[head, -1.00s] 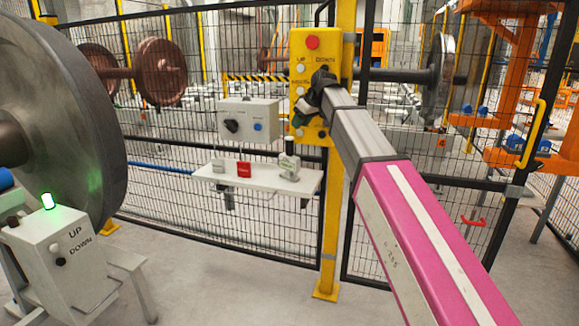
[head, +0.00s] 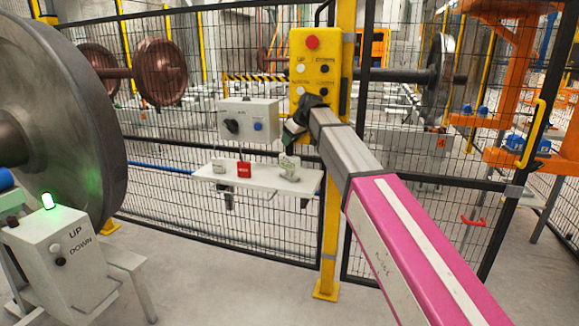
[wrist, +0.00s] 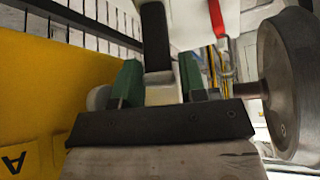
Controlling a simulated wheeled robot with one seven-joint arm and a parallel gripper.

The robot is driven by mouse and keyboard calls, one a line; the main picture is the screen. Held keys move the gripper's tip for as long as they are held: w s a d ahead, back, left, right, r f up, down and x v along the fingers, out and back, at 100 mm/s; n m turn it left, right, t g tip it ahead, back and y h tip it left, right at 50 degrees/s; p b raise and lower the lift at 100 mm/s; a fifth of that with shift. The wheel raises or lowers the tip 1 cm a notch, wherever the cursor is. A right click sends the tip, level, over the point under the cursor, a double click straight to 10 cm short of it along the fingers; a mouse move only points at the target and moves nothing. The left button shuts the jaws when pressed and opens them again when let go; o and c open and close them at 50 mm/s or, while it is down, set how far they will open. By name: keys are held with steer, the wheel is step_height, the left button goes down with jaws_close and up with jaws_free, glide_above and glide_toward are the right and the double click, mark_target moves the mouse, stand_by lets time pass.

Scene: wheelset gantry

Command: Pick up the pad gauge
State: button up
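A white shelf (head: 262,187) on the mesh fence carries three small items: a pale one (head: 219,165) at left, a red one (head: 244,169) in the middle and a whitish one (head: 289,166) at right. Their labels are too small to read, so I cannot tell which is the pad gauge. My gripper (head: 291,132) is just above the right item, in front of the yellow pendant box. In the wrist view, its green fingers (wrist: 160,82) stand apart, with a pale block and a dark upright strip showing between them; I see no grip on either. A red piece (wrist: 216,18) shows beyond.
The yellow pendant box (head: 318,75) on its yellow post is close beside my gripper. A grey control box (head: 248,120) hangs above the shelf. A large wheel (head: 75,110) and an UP/DOWN box (head: 58,250) stand at left. The floor before the shelf is clear.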

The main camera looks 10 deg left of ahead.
jaws_close()
